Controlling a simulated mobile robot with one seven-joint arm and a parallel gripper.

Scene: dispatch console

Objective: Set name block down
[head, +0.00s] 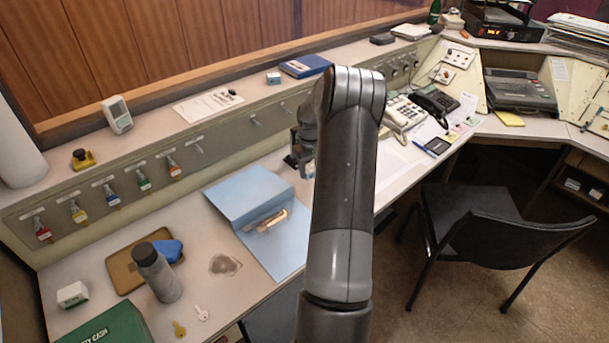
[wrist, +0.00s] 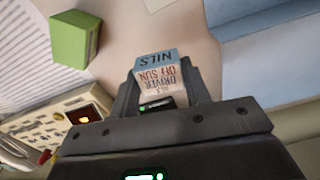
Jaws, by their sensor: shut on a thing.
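The name block (wrist: 158,62) is a small block with a pale blue face lettered "NILS" and a white face with red and dark lettering. It shows in the wrist view between the two fingers of my gripper (wrist: 158,84), which is shut on it. Beyond the block is a pale desk surface; I cannot tell whether the block touches it. In the head view my gripper (head: 302,155) is partly hidden behind my arm, over the desk to the right of the light blue folder (head: 236,191).
In the wrist view a green block (wrist: 73,39) stands left of my gripper, with a phone (wrist: 55,125) below it. In the head view a bottle (head: 157,273) stands front left. Two phones (head: 403,114) (head: 434,102) stand right of my arm. A chair (head: 480,225) stands before the desk.

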